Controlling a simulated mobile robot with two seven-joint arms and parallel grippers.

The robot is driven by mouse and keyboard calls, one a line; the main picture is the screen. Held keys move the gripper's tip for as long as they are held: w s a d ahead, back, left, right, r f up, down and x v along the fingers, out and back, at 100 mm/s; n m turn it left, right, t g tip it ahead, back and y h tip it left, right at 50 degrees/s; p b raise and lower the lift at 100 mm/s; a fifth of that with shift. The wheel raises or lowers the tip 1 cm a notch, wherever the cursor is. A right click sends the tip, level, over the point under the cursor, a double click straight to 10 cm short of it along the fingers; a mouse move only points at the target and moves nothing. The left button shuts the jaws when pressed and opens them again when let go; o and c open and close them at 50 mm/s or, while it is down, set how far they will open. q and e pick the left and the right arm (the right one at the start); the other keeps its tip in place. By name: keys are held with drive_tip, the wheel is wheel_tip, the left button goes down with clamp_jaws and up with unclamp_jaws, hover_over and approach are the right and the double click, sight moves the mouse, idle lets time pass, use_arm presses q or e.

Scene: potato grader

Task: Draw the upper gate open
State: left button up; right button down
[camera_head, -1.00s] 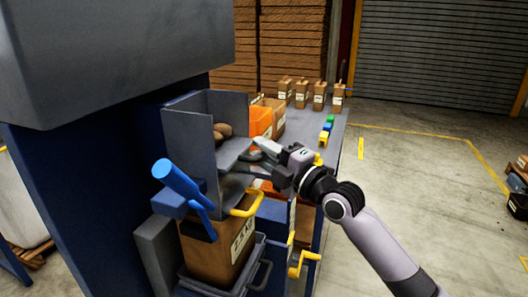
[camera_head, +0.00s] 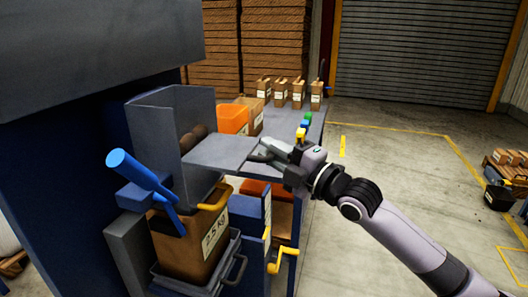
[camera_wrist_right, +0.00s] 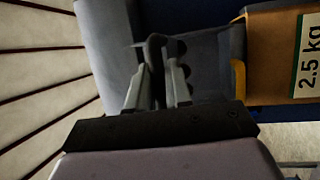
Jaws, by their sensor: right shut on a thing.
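The upper gate (camera_head: 222,150) is a flat grey plate that sticks out to the right from the grey, open-fronted hopper (camera_head: 160,118). My right gripper (camera_head: 262,153) is at the plate's outer end. In the right wrist view my right gripper (camera_wrist_right: 157,75) is shut on a dark upright grip (camera_wrist_right: 154,50) at the gate's end. Brown potatoes (camera_head: 192,138) show in the hopper behind the plate. My left gripper is not in view.
Below the gate is a brown 2.5 kg bag (camera_head: 200,240) beside a yellow handle (camera_head: 215,198). A blue lever (camera_head: 140,172) rises at the left and a yellow crank (camera_head: 283,259) sits lower right. Orange bins (camera_head: 233,118) and several bags stand behind.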

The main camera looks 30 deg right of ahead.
drive_tip(key=shift+s+d+b, duration=0.3)
drive_tip(key=shift+s+d, duration=0.6)
drive_tip(key=shift+s, duration=0.05)
drive_tip(key=c, duration=1.2)
unclamp_jaws()
drive_tip(key=shift+o, duration=0.4)
drive_tip(key=shift+s+d, duration=0.15)
drive_tip(key=shift+s, duration=0.05)
drive_tip(key=b+v, duration=0.1)
drive_tip(key=v, duration=0.6)
drive_tip(key=shift+b, duration=0.35)
